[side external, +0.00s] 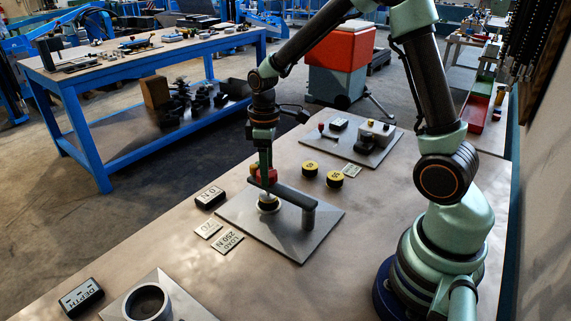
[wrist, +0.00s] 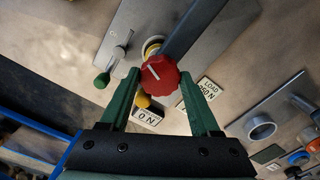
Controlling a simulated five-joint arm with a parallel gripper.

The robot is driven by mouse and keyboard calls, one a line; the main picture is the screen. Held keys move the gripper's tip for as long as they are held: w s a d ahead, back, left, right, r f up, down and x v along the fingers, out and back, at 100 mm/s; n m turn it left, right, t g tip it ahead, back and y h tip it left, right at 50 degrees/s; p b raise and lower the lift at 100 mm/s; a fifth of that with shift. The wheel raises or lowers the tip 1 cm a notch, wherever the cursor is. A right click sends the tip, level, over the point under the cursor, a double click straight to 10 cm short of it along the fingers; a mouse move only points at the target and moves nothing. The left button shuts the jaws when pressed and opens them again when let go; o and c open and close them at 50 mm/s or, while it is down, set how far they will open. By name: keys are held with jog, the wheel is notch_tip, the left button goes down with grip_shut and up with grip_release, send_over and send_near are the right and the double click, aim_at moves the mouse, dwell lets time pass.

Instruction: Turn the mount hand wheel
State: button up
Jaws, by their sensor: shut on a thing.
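The hand wheel (wrist: 161,78) is a red scalloped knob with a white line pointing up and left in the wrist view. In the side view the wheel (side external: 257,178) shows partly behind my finger. It sits at the end of a grey bar (side external: 286,194) carried by a post (side external: 309,216) on a grey plate (side external: 240,222). A pale round pad (side external: 268,204) lies below the bar's end. My gripper (wrist: 160,74) points down with its green fingers on both sides of the wheel, shut on it. In the side view my gripper (side external: 265,172) hides part of the wheel.
A display (side external: 210,197) reads 0 N, with a LOAD 250 N label (side external: 227,241) nearby. Two yellow-topped discs (side external: 334,179) stand behind the bar. Another plate (side external: 375,148) holds a box and a red-knobbed lever. A DEPTH display (side external: 81,297) and a round cup (side external: 148,302) are in front.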

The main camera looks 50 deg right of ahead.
jog(key=m, duration=0.4)
jog(key=shift+r+m, duration=0.1)
jog(key=shift+m, duration=0.3)
jog(key=m, duration=0.3)
jog(key=shift+m, duration=0.3)
jog(key=m, duration=0.4)
jog(key=shift+m, duration=2.1)
jog(key=o, duration=1.4)
notch_tip(320, 180, up, 12)
jog(key=shift+r, duration=0.1)
